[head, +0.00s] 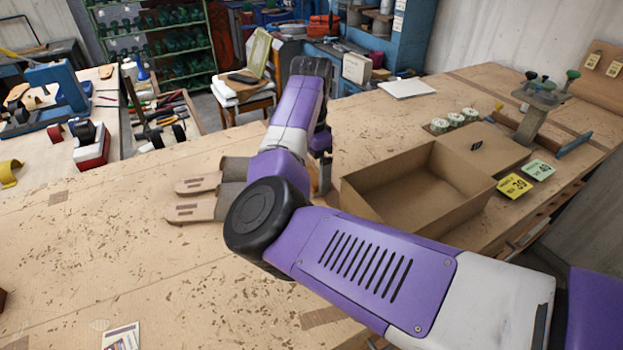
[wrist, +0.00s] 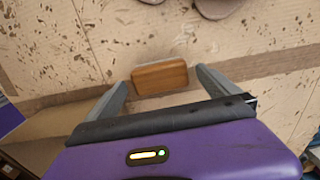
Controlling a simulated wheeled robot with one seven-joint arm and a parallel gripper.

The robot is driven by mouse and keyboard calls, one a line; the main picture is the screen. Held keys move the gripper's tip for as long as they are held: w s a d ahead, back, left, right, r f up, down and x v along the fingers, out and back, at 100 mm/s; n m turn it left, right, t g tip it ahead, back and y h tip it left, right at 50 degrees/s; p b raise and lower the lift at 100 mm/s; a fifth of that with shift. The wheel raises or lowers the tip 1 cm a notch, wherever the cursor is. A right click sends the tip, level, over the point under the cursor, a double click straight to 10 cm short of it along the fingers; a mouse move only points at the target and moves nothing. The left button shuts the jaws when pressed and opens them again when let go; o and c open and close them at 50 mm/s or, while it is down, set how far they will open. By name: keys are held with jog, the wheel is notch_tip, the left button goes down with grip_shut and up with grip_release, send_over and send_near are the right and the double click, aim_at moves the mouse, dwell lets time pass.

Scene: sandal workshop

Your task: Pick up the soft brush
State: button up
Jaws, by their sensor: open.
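The soft brush (wrist: 160,77) shows in the wrist view as a wooden block with a pale strip along its far edge. It is on the workbench, between the tips of my open gripper (wrist: 161,82). One grey finger is on each side, with a gap at both sides and nothing held. In the head view my gripper (head: 322,165) points down beside the cardboard box, and the arm hides much of that area. I cannot tell there how far the fingertips are above the bench.
An open cardboard box (head: 365,200) stands just right of my gripper. Sandals (head: 197,184) lie to its left, and also show at the wrist view's top edge (wrist: 213,8). Yellow (head: 514,186) and green cards lie right of the box. The left front of the bench is mostly clear.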

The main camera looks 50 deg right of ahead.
jog(key=shift+f, duration=1.2)
jog(key=c, duration=1.3)
jog(key=shift+c, duration=0.4)
jog(key=shift+r, duration=0.1)
